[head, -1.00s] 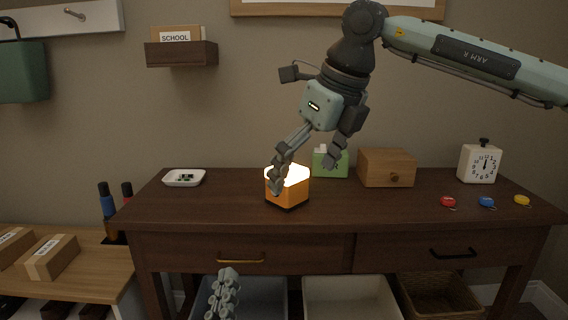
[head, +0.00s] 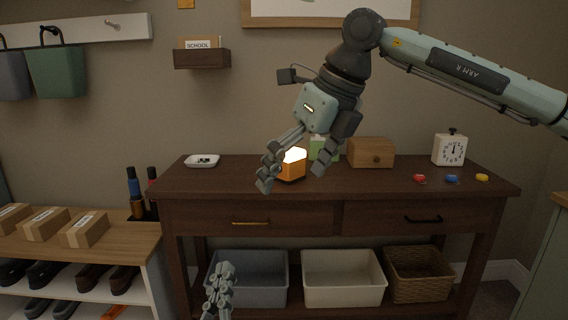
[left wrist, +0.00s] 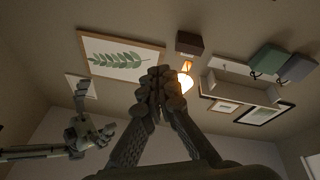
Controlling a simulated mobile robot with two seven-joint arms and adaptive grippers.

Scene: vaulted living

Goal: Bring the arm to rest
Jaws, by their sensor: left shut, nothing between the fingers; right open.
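My right arm reaches in from the upper right of the head view. Its gripper (head: 293,175) is open and empty, with its fingers in front of an orange lamp with a glowing top (head: 291,166) on the dark wooden console table (head: 350,185). I cannot tell whether a finger touches the lamp. My left gripper (head: 224,268) shows only as fingertips at the bottom of the head view, in front of the table's lower part. In the left wrist view my left gripper (left wrist: 162,80) is shut with nothing between its fingers. The right arm (left wrist: 85,135) shows there at the left.
On the table are a white dish (head: 202,161), a green box (head: 324,150), a wooden box (head: 371,153), a white clock (head: 449,149) and small coloured items (head: 451,179). Below are a grey bin (head: 248,279), a white bin (head: 343,278) and a basket (head: 418,274). A shoe bench (head: 80,245) stands left.

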